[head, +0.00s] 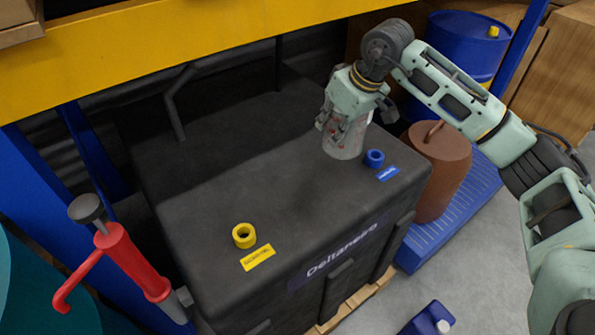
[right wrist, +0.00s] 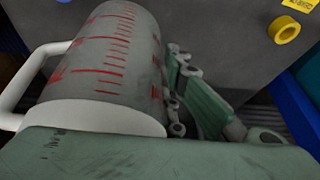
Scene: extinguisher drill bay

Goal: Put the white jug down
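The white jug (head: 343,146) is at the back right of the black unit's top (head: 215,185), just left of the blue ring. In the right wrist view the jug (right wrist: 110,70) shows a greyish graduated wall with red marks, a white rim and a white handle at the left. My right gripper (head: 343,124) reaches down over it with its fingers against it, shut on it. In the right wrist view a green finger lies along the jug's right side. I cannot tell whether the jug's base touches the top. My left gripper is not in view.
A blue ring (head: 374,158) and a yellow ring (head: 244,235) sit on the black top. A red hand pump (head: 130,260) stands at the left. A brown drum (head: 438,165) and a blue barrel (head: 468,45) stand at the right. The middle of the top is clear.

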